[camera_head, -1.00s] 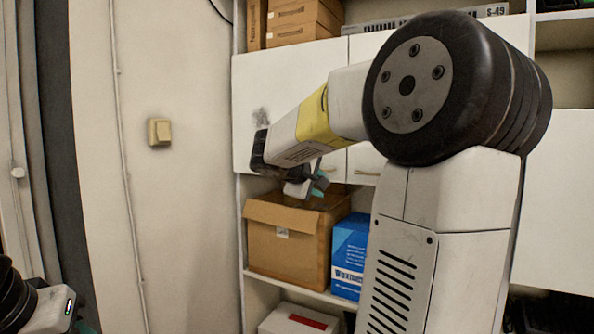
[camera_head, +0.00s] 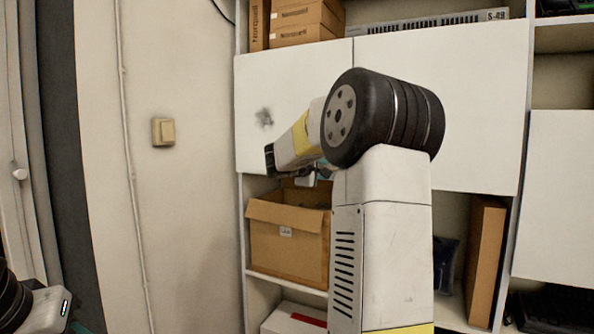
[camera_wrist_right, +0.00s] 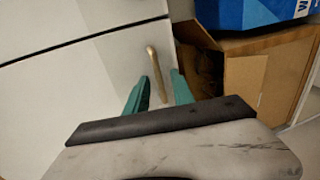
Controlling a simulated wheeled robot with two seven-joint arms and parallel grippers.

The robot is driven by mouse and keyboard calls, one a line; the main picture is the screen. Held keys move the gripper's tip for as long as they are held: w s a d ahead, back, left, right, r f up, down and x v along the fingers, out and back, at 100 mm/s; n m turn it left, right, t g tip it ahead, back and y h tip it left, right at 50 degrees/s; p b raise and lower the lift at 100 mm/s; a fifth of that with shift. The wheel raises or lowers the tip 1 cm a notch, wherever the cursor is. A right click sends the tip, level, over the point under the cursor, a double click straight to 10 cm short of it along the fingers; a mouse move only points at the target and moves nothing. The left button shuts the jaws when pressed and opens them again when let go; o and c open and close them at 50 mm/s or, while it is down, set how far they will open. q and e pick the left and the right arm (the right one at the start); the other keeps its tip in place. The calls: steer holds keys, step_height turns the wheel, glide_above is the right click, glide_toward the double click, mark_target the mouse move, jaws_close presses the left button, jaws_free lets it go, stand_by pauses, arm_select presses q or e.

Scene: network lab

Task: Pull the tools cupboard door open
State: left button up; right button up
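The white left cupboard door (camera_head: 285,80) hangs in the upper shelving and looks flush with the white right door (camera_head: 470,110). It has a dark smudge. My right gripper (camera_head: 312,178) is at its lower edge, partly hidden by my right arm. In the right wrist view, a brass bar handle (camera_wrist_right: 155,70) on this door reaches between the teal fingertips of my right gripper (camera_wrist_right: 158,88). The fingers are apart, with visible gaps beside the handle. Only a sliver of my left gripper (camera_head: 80,327) shows at the bottom left, so its state is unclear.
Below the door stands an open brown cardboard box (camera_head: 290,245). A blue box (camera_wrist_right: 250,12) is close by in the right wrist view. A light switch (camera_head: 163,131) is on the bare wall at left. Brown boxes (camera_head: 305,20) sit on top.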

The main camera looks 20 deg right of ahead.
steer(key=shift+c, duration=0.2)
jaws_close()
stand_by(1.2)
